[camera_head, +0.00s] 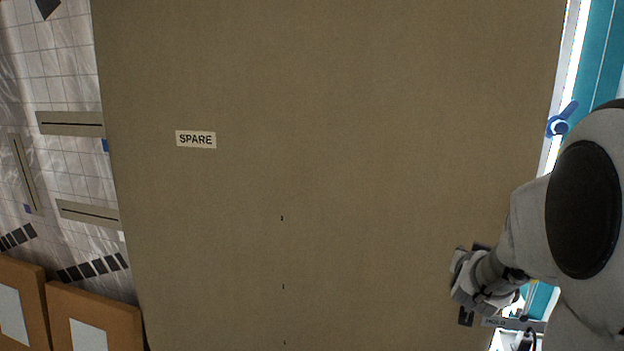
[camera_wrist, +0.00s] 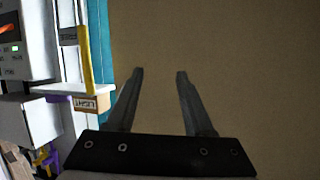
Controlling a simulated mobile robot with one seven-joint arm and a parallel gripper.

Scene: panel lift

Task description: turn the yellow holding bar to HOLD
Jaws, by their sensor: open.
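A thin yellow bar (camera_wrist: 86,60) shows at the left in the wrist view. It stands upright in the picture above a pale bracket with a small lettered label (camera_wrist: 86,103), too small to read surely. My gripper (camera_wrist: 160,72) is open, with nothing between its fingers. It faces the brown panel, and the yellow bar lies to its left, apart from it. In the head view, my arm at the lower right hides most of that area. A small grey plate (camera_head: 496,322) there seems to read HOLD.
The large brown panel (camera_head: 350,120) fills most of the head view and bears a SPARE label (camera_head: 196,139). A blue knob (camera_head: 560,124) is at its right edge. A grey box with a green light (camera_wrist: 15,48) stands left in the wrist view. Brown boxes (camera_head: 95,310) stand lower left.

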